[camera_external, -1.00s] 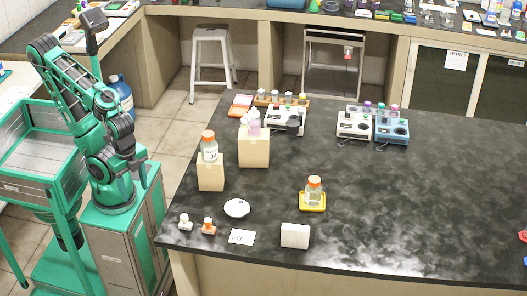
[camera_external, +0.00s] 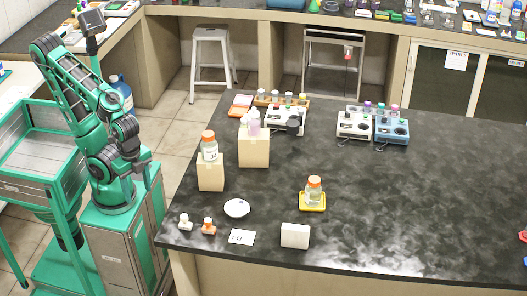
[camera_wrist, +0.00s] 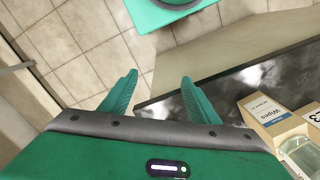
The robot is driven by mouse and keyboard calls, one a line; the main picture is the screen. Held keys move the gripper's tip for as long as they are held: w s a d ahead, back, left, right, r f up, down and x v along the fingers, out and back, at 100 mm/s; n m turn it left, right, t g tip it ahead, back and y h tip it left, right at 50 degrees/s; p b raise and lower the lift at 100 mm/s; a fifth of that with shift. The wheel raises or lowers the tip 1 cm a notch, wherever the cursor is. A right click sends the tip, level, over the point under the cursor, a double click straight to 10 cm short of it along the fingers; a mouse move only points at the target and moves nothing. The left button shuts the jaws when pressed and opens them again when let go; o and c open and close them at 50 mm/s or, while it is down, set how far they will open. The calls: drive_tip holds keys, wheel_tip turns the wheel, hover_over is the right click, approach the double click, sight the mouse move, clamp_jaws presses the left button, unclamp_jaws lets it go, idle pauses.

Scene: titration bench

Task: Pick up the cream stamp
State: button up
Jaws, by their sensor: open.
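The cream stamp (camera_external: 185,221) stands near the left front corner of the black bench in the external view. It is small, with a pale knob on top. A similar stamp with an orange knob (camera_external: 208,226) stands just to its right, apart from it. My gripper (camera_external: 145,162) is up and left of the bench, clear of both stamps. In the wrist view my gripper (camera_wrist: 160,92) has its two green fingers spread with nothing between them, over the floor and bench edge. Neither stamp shows in the wrist view.
A white dish (camera_external: 236,208), a white card (camera_external: 242,237) and a white block (camera_external: 295,235) lie right of the stamps. A box (camera_external: 211,176) bearing an orange-capped jar (camera_external: 209,147) stands behind them. The wrist view shows a wipes box (camera_wrist: 268,112).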

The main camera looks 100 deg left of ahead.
idle(0.3)
drive_tip(key=c, duration=0.4)
drive_tip(key=shift+o, duration=0.2)
